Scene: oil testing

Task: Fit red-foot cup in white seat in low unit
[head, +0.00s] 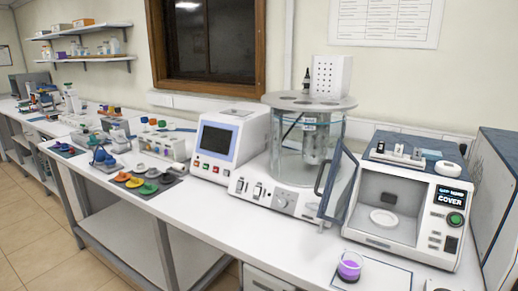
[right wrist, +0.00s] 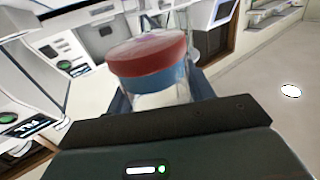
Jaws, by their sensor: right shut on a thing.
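The low unit (head: 400,250) is a white box at the right of the head view, with its blue-framed glass door (head: 335,185) swung open to the left. Inside its open chamber lies a round white seat (head: 384,217), with nothing on it. In the right wrist view my right gripper (right wrist: 160,97) is shut on a clear cup (right wrist: 162,97). The cup's red foot (right wrist: 147,52), with a blue band below it, points away from the gripper body. Neither gripper shows in the head view.

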